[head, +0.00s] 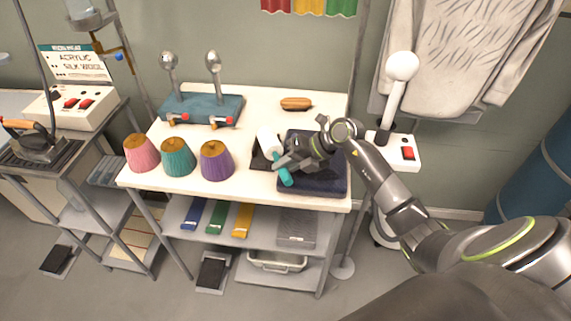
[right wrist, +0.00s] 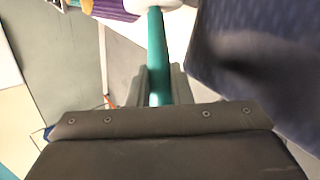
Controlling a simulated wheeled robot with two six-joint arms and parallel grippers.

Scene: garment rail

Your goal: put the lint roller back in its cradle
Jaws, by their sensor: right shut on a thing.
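The lint roller has a white roll (head: 268,144) and a teal handle (head: 286,177). My right gripper (head: 282,165) is shut on it, just above the table near its front edge. In the right wrist view the teal handle (right wrist: 157,50) runs up between the fingers (right wrist: 158,88), and the white roll shows only at the top edge. A dark flat piece (head: 258,159), perhaps the cradle, lies beside and partly under the roller. The roller and gripper hide much of it, so I cannot tell whether they touch. My left gripper is not in view.
A folded navy cloth (head: 325,183) lies right of the roller, under my right gripper. A brown brush-like object (head: 296,104) lies behind. The white table (head: 250,107) is clear at back centre.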

